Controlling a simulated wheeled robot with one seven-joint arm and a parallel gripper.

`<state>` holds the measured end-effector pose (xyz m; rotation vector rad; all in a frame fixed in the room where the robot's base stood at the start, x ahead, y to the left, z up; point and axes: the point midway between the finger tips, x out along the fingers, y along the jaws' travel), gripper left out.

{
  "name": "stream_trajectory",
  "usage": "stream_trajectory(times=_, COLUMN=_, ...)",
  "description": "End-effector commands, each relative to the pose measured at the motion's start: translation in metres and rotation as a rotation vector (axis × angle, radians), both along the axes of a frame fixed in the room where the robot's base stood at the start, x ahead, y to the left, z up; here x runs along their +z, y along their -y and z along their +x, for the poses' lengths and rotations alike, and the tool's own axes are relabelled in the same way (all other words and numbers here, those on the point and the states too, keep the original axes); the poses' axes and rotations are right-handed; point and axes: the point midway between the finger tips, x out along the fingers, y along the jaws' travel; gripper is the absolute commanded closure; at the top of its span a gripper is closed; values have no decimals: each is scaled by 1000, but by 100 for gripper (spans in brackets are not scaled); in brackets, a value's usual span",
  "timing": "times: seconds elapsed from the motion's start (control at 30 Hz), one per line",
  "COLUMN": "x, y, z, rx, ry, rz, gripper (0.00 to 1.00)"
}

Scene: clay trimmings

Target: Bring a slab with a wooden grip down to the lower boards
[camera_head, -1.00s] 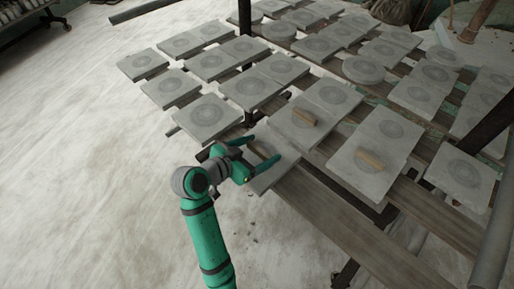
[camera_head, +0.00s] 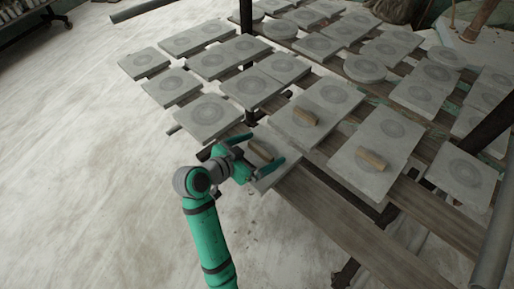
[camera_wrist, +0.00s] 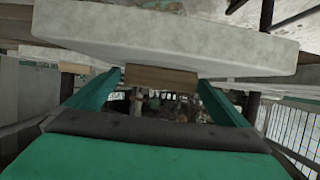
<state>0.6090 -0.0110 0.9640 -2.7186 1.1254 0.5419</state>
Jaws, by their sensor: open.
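A grey slab (camera_head: 266,180) lies at the near left end of a brown board (camera_head: 335,212), mostly under my gripper. A wooden grip (camera_head: 262,150) shows on it between the fingers. My gripper (camera_head: 266,150) is open, with one finger on each side of this grip. In the wrist view the slab (camera_wrist: 165,40) fills the upper part, and the grip (camera_wrist: 160,80) sits between the two finger ends; I cannot tell whether they touch it. Two other slabs with wooden grips, one nearer the middle (camera_head: 294,130) and one to its right (camera_head: 352,174), lie behind and right.
Many grey slabs and round discs cover the rack's boards behind. A dark post (camera_head: 245,18) rises at the back, and a slanted dark bar (camera_head: 488,126) crosses at the right. The pale floor (camera_head: 85,170) is open on the left.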

Motion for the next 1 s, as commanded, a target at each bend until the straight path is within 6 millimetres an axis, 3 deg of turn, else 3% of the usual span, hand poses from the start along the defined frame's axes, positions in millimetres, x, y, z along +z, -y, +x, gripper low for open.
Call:
stream_trajectory(times=0.23, x=6, y=-11, z=-10, rx=1, ry=0, rz=-1, gripper=0)
stream_trajectory(times=0.7, x=38, y=-62, z=-60, rx=0, ry=4, rz=0, gripper=0)
stream_trajectory(times=1.0, x=42, y=-73, z=-68, rx=4, ry=3, rz=-1, gripper=0)
